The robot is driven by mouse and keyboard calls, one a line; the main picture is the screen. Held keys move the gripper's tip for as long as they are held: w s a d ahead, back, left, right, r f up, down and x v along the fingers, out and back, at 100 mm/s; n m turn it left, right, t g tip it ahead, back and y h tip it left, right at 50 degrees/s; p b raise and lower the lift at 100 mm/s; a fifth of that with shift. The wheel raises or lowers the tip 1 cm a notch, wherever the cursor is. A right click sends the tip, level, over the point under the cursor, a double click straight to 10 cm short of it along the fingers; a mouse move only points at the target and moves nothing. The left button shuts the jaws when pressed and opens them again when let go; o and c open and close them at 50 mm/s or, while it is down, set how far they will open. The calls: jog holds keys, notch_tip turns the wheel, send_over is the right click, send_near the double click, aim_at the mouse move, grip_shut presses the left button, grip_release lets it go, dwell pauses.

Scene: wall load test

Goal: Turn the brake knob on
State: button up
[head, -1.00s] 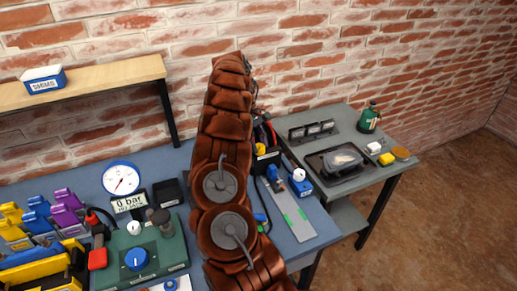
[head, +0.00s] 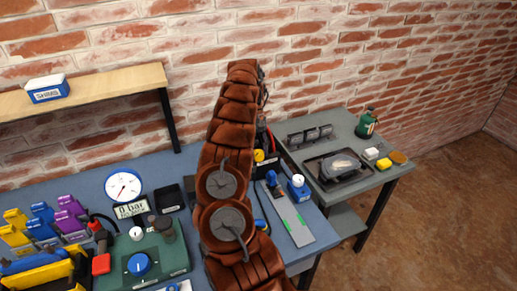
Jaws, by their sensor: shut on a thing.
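Several knobs show in the head view, and I cannot read which one is the brake knob. A blue knob (head: 138,264) with a white mark sits on top of a green box (head: 172,262). A small white knob (head: 137,233) stands at that box's back edge. A yellow knob (head: 258,155) shows just right of my brown-sleeved arm. A white-topped knob (head: 298,180) sits on a blue block (head: 299,192). My arm rises through the middle of the view and hides the bench behind it. My gripper is hidden behind the arm.
A dial gauge (head: 123,185) stands behind a "0 bar" sign (head: 131,209). Colored clamps (head: 42,220) crowd the left. A grey plate (head: 288,218) lies at right. A side table (head: 385,186) holds a tray and green bottle (head: 367,122). A shelf (head: 110,84) overhangs the back left.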

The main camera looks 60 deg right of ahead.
jog(key=o, duration=1.1)
jog(key=shift+f+n+h+b, duration=0.3)
jog(key=shift+n+b, duration=0.6)
jog(key=shift+b, duration=0.3)
jog(key=shift+a+r+n+g+h+b, duration=0.15)
jog(key=shift+n+g+b, duration=0.1)
jog(key=shift+n, duration=0.25)
jog(key=shift+r+n+g+h+b, duration=0.1)
jog(key=shift+n+g+h+b, duration=0.1)
jog(key=shift+n, duration=0.3)
jog(key=shift+r+n+h+p, duration=0.2)
jog(key=shift+n+h+p, duration=0.2)
jog(key=shift+n, duration=0.7)
jog(key=shift+n+h+p, duration=0.75)
jog(key=shift+n+p, duration=1.1)
jog(key=shift+n, duration=0.15)
jog(key=shift+n+p, duration=0.3)
